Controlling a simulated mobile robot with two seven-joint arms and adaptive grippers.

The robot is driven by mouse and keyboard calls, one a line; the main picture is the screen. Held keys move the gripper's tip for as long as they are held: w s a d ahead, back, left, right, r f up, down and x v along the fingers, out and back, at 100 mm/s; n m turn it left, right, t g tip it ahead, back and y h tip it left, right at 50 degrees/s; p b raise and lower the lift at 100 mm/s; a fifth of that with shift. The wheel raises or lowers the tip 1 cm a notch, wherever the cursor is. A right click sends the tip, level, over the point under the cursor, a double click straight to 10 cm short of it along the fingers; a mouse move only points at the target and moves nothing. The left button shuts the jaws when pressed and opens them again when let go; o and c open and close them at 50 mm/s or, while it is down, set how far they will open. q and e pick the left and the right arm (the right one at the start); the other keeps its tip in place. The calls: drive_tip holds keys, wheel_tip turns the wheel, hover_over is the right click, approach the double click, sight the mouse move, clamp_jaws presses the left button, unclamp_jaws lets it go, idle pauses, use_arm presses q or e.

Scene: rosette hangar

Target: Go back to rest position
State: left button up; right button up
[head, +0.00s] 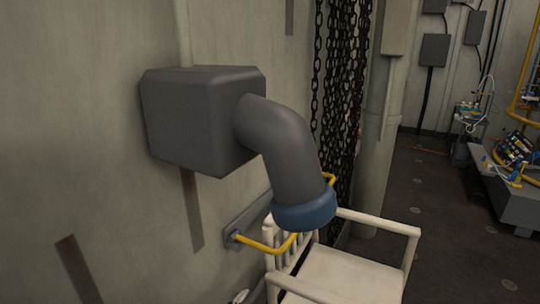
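Neither of my grippers shows in the head view, and no arm of mine can be made out for sure. A dark grey box (198,118) is on the wall at the left. A thick grey bent pipe (285,145) comes out of it and curves down to a blue ring (304,211) at its end. A small pale object (240,297) is cut off by the bottom edge, and I cannot tell what it is.
A white armchair (352,272) stands below the pipe, beside a yellow wall rail (262,246). Dark chains (343,85) hang behind, next to a pale column (378,150). Dark floor (445,220) lies open at right, before a grey bench (518,205) with equipment.

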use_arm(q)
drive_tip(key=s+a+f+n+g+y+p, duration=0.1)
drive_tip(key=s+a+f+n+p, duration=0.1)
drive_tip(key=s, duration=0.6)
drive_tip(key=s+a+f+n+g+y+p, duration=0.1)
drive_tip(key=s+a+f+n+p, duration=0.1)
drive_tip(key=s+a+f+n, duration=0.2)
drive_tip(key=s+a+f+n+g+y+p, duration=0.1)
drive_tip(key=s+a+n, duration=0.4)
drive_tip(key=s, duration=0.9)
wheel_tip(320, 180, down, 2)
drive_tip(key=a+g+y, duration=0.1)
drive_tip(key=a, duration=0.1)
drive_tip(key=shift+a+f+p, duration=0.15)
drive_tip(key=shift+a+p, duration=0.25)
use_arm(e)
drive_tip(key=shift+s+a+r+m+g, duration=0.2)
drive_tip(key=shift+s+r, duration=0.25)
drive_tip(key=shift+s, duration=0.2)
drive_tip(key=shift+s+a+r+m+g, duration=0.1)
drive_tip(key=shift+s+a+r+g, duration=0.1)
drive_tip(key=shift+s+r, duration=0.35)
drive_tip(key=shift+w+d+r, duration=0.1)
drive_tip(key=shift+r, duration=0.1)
